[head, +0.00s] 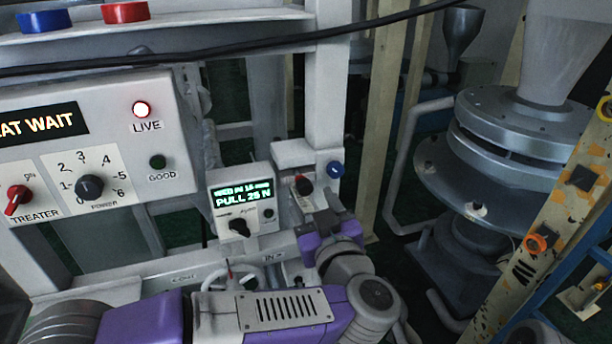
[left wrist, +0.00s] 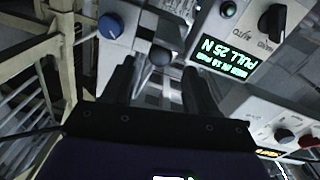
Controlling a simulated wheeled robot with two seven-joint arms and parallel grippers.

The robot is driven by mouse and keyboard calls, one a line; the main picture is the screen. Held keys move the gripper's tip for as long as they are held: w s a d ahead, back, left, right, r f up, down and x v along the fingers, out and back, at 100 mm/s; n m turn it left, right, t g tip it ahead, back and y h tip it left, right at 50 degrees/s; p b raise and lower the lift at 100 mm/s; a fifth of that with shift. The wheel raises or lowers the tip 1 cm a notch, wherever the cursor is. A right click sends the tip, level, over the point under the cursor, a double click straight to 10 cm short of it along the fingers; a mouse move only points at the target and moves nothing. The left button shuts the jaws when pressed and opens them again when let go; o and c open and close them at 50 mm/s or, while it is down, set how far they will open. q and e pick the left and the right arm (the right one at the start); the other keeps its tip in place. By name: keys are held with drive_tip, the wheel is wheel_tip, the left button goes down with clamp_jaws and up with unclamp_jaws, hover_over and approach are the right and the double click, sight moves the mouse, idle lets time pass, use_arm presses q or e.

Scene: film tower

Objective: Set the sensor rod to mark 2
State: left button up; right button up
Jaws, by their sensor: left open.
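A dark round knob (head: 303,185) with a red part shows on the pale housing (head: 292,153) beside the small display box. It looks like the end of the sensor rod, but I cannot be sure. In the left wrist view a dark ball knob (left wrist: 160,55) shows just past the fingertips, between their lines. My left gripper (head: 318,208) is open and points at the housing; its fingers (left wrist: 158,72) stand apart with nothing clearly held. Mark numbers on the rod are not readable, and its lower part is hidden. My right gripper is not in view.
The display box (head: 240,200) reading "PULL 25 N" stands left of the gripper. A blue knob (head: 336,169) sits close on the right. A grey flanged machine (head: 510,150) stands right.

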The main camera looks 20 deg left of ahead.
sight(306, 191)
use_arm(q)
drive_tip(key=x, duration=0.6)
drive_tip(key=shift+s+f+p, duration=0.1)
drive_tip(key=shift+f+p, duration=0.05)
drive_tip(key=shift+p, duration=0.25)
drive_tip(key=shift+w+a, duration=0.1)
drive_tip(key=shift+w, duration=0.25)
drive_tip(key=shift+c, duration=0.3)
drive_tip(key=shift+s, duration=0.1)
clamp_jaws()
